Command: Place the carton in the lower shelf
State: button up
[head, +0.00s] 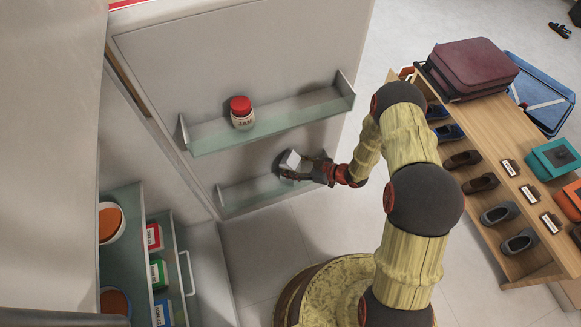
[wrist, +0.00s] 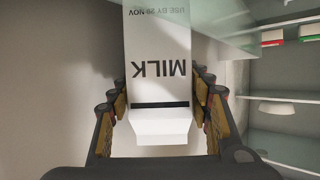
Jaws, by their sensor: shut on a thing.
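The carton (wrist: 158,50) is white with the word MILK, upside down in the wrist view, and stands between the gripper's fingers. In the head view the carton (head: 290,159) is a small pale box at the lower shelf. My gripper (head: 300,174) is shut on it; the fingers also show on both sides of the carton in the wrist view (wrist: 163,105). The lower shelf (head: 255,190) is a glass door shelf, and the carton is over it, below the upper shelf. I cannot tell whether the carton's base touches the shelf.
The upper glass shelf (head: 270,121) holds a jar with a red lid (head: 241,112). Open fridge shelves (head: 128,243) with bowls and small boxes are at lower left. A wooden shoe rack (head: 495,165) with a dark red case (head: 470,68) stands at right.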

jog(key=shift+w+r, duration=0.1)
jog(key=shift+w, duration=0.1)
jog(key=o, duration=1.4)
jog(key=shift+f, duration=0.2)
jog(key=shift+s+d+r, duration=0.1)
jog(key=shift+r, duration=0.1)
jog(key=p+v, duration=0.4)
jog(key=v, duration=0.7)
jog(key=shift+s+d, duration=0.2)
jog(key=shift+d, duration=0.1)
